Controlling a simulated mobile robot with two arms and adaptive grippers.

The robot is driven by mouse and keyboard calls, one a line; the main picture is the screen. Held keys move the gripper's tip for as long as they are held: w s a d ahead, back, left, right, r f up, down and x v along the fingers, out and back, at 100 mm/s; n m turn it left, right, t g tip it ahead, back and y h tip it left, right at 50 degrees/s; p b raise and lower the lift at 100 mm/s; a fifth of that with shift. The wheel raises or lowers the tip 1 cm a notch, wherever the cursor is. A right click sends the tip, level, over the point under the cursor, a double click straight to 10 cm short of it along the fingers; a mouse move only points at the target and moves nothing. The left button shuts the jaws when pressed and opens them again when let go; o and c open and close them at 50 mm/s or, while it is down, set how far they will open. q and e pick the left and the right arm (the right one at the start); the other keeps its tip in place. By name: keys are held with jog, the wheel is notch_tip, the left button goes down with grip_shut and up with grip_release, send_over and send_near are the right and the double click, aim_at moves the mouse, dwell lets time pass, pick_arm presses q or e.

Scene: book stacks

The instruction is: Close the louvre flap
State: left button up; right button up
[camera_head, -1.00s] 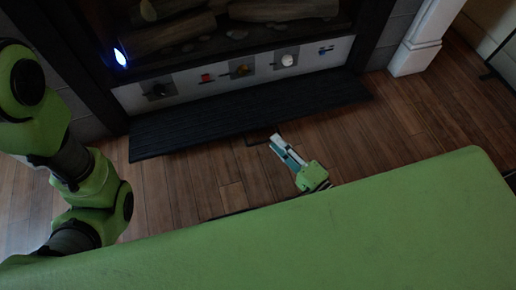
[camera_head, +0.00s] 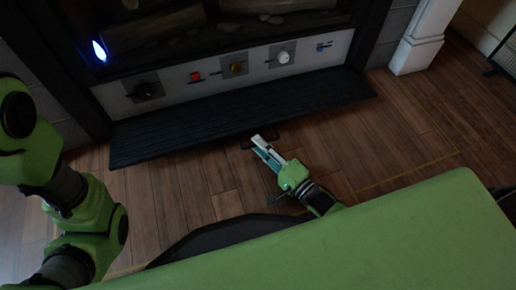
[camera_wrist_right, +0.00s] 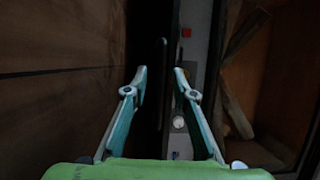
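The louvre flap (camera_head: 235,110) is a black ribbed panel at the foot of the fireplace. It stands out, folded down below the white control panel, above the wood floor. A thin black handle (camera_head: 247,143) shows at its front edge. My right gripper (camera_head: 258,141) is at this front edge, beside the handle. In the right wrist view my right gripper (camera_wrist_right: 160,75) has its fingers apart, with the dark flap (camera_wrist_right: 148,45) and a thin black bar between or just beyond them. I cannot tell whether they touch. My left arm shows at the left, but its gripper is out of view.
The white control panel (camera_head: 220,72) above the flap carries a black knob (camera_head: 146,91), a red button (camera_head: 196,76), a brass knob (camera_head: 236,68) and a white knob (camera_head: 283,57). A white pillar base (camera_head: 417,52) stands at right. The wood floor (camera_head: 385,140) is clear.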

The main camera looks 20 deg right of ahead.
jog(key=shift+w+a, duration=0.25)
jog(key=shift+w, duration=0.3)
